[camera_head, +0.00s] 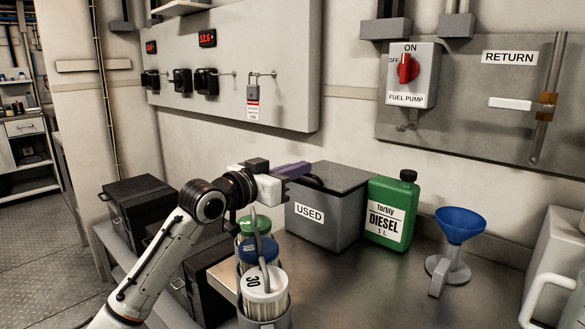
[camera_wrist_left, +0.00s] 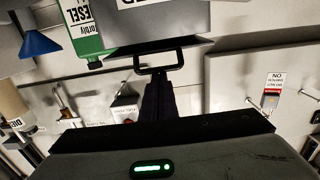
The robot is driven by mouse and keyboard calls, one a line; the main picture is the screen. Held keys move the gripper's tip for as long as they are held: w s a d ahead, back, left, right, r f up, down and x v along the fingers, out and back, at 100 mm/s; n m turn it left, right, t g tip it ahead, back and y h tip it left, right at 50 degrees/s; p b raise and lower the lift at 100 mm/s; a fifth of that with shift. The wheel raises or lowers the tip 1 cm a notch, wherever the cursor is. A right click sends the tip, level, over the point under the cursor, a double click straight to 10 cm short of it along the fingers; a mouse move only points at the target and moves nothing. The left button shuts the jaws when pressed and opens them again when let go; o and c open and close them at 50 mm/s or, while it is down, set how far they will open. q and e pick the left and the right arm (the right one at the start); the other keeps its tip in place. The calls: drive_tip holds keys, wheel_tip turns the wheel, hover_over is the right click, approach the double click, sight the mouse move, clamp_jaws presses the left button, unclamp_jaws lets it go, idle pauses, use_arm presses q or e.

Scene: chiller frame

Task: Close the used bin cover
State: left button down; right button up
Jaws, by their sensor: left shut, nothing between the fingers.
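The used bin (camera_head: 318,228) is a grey box labelled USED on the bench, left of the green diesel can. Its dark grey cover (camera_head: 345,177) lies over the top and looks flat or nearly so; I cannot tell if it is fully seated. My left gripper (camera_head: 305,178) reaches from the left over the front left of the cover. Its fingers are shut and empty. In the left wrist view the fingertips (camera_wrist_left: 158,80) are close to the cover's black handle (camera_wrist_left: 172,50); whether they touch it is unclear. My right gripper is out of view.
The green diesel can (camera_head: 391,212) stands close to the bin's right, with a blue funnel (camera_head: 461,225) farther right. Several lidded containers (camera_head: 264,283) stand in front of the bin, below my left arm. Black cases (camera_head: 142,205) are at left. The bench front centre is clear.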

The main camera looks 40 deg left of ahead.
use_arm(q)
wheel_tip(320, 180, up, 4)
drive_tip(key=p, duration=0.5)
drive_tip(key=s+b, duration=0.2)
drive_tip(key=s, duration=0.7)
wheel_tip(320, 180, up, 4)
drive_tip(key=w+a+g+p, duration=0.1)
drive_tip(key=w+g+p, duration=0.2)
drive_tip(key=p, duration=1.1)
drive_tip(key=a+f+p+x, duration=0.1)
drive_tip(key=p+x, duration=0.1)
drive_tip(key=x, duration=0.8)
drive_tip(key=shift+s+d+f, duration=0.1)
drive_tip(key=shift+s+f, duration=0.6)
drive_tip(key=shift+f, duration=0.15)
drive_tip(key=shift+s+d+f, duration=0.15)
drive_tip(key=shift+s+f, duration=0.5)
drive_tip(key=shift+f, duration=0.15)
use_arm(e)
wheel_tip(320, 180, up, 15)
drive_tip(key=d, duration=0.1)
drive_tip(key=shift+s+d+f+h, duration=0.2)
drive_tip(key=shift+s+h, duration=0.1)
